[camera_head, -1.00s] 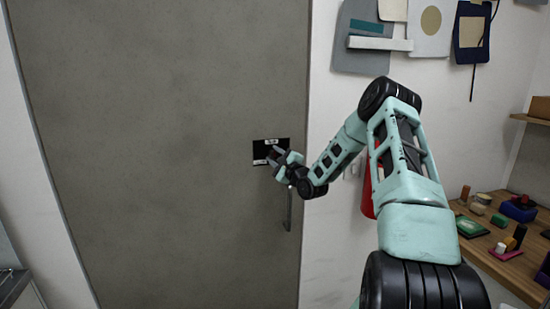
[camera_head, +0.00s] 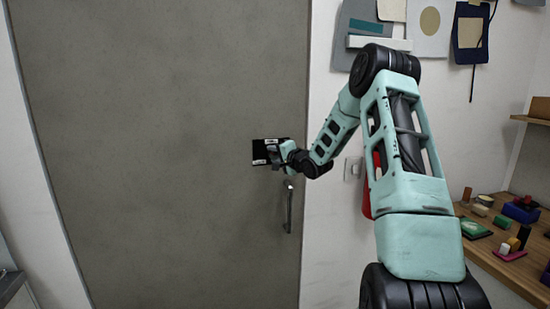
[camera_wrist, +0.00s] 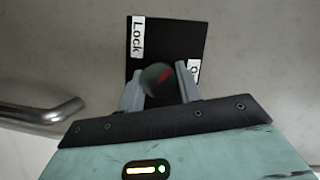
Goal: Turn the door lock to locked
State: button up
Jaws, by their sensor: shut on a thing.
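A black lock plate (camera_head: 262,145) is on the grey door. In the wrist view the plate (camera_wrist: 170,33) has a white "Lock" label (camera_wrist: 138,37) on its left and a partly hidden label starting with "O" (camera_wrist: 194,70) on its right. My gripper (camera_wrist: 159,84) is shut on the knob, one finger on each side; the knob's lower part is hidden. In the head view my gripper (camera_head: 277,154) is at the plate's right side and covers the knob.
A metal door handle (camera_head: 289,207) hangs just below the plate; in the wrist view it (camera_wrist: 45,114) reaches in from the left. A light switch (camera_head: 353,169) and a red object (camera_head: 368,187) are on the wall to the right. A wooden shelf (camera_head: 515,268) holds small items.

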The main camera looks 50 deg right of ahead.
jog(key=n+g+b, duration=0.1)
jog(key=n, duration=0.2)
jog(key=shift+a+n+g+h, duration=0.1)
jog(key=shift+n+g+h, duration=0.2)
jog(key=shift+h, duration=0.1)
jog(key=shift+n+g+h+b, duration=0.4)
jog(key=shift+n+g+b, duration=0.2)
jog(key=shift+n+b, duration=0.45)
jog(key=o, duration=1)
jog(key=shift+r, duration=0.1)
jog(key=b+v, duration=0.2)
jog(key=v, duration=1.5)
jog(key=shift+s+a, duration=0.1)
jog(key=shift+s, duration=0.05)
